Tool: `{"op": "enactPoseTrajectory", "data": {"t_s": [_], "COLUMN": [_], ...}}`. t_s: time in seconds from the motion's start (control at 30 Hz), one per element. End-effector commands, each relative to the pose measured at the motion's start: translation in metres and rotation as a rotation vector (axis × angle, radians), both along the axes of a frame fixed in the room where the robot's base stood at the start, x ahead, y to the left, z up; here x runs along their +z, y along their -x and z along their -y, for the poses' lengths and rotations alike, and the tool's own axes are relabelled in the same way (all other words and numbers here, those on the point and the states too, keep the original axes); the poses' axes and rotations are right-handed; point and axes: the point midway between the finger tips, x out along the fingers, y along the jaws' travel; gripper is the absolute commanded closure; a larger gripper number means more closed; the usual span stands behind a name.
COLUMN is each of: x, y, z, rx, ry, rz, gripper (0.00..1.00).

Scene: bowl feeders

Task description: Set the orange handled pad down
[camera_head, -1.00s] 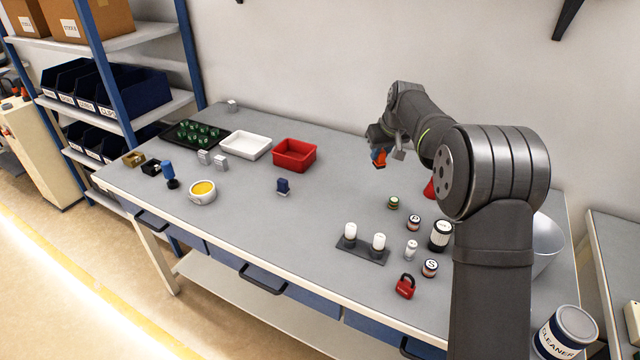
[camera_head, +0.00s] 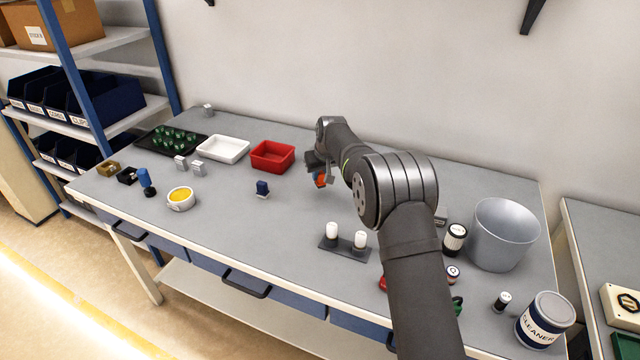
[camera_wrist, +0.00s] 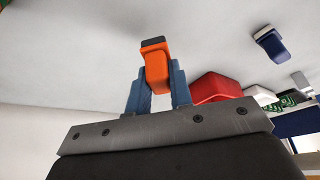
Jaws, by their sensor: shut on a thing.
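The orange handled pad (camera_wrist: 155,66) shows in the wrist view, with an orange handle and a dark end. My gripper (camera_wrist: 157,84) is shut on it, with the blue-grey fingers on either side of the orange part. In the head view the orange pad (camera_head: 320,181) shows small at the end of my arm, partly hidden by the gripper (camera_head: 318,170). It appears held above the grey table (camera_head: 300,215). A similar pad with a dark blue handle (camera_head: 262,188) stands on the table to the left of my gripper.
A red bin (camera_head: 272,157) and a white tray (camera_head: 222,149) lie left of my gripper. A dark stand with two white-topped items (camera_head: 345,240) is in front. A grey bucket (camera_head: 503,236) stands at the right. Bare table lies between the blue pad and my gripper.

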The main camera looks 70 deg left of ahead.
Motion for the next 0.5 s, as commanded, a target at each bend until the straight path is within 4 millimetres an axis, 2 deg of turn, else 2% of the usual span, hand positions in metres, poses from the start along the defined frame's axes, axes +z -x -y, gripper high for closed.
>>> {"op": "enactPoseTrajectory", "data": {"t_s": [0.3,0.5], "x": [-0.038,-0.04], "y": [0.0,0.0], "z": [0.0,0.0], "rx": [0.0,0.0], "ry": [0.002,0.0], "rz": [0.0,0.0], "gripper": [1.0,1.0]}}
